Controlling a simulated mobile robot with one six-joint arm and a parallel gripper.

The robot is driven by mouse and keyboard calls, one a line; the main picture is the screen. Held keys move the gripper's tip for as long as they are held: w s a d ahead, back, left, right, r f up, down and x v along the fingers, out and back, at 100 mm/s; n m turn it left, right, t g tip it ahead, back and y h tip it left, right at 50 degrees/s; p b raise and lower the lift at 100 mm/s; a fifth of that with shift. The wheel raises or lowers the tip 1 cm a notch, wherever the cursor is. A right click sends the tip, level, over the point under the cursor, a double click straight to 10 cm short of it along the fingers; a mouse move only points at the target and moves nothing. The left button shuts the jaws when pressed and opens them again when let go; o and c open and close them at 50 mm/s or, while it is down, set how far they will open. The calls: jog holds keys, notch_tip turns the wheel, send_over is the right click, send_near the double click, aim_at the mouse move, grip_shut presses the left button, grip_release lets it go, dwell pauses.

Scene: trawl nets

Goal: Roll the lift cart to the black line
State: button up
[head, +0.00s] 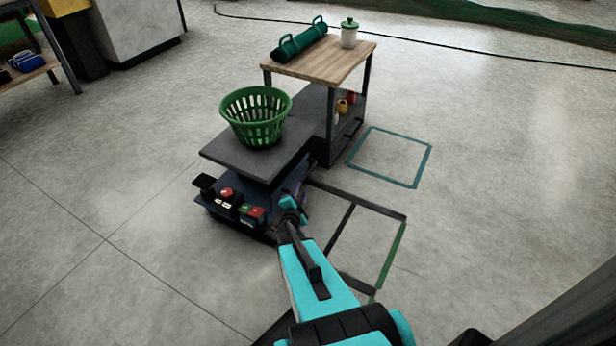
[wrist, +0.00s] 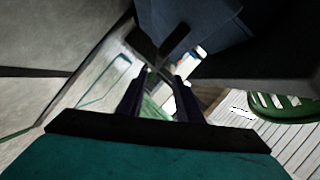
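The lift cart has a dark blue base with red and green buttons and a grey platform (head: 228,157). A green slatted basket (head: 257,117) stands on the platform. My gripper (head: 292,206) is low at the cart's right front corner. In the wrist view its two dark fingers (wrist: 159,80) are apart, with pale floor between them. The cart's dark body looms above them, and a dark edge crosses near the tips; contact is unclear. Black floor strips (head: 355,200) lie right of the cart, part of a rectangle with a green side. Another thin black line (head: 430,45) crosses the far floor.
A wood-topped table (head: 335,66) stands just behind the cart, with a green roll (head: 299,42) and a jar (head: 349,34). A teal square outline (head: 391,157) marks the floor to its right. Open floor lies left and right.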

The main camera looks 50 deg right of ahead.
aim_at(306, 177)
jog(key=shift+d, duration=0.15)
jog(key=shift+d, duration=0.1)
jog(key=b+x, duration=0.3)
jog(key=x, duration=1)
jog(key=shift+s+f, duration=0.1)
jog(key=shift+f, duration=0.1)
jog(key=shift+d, duration=0.3)
jog(key=shift+c, duration=0.5)
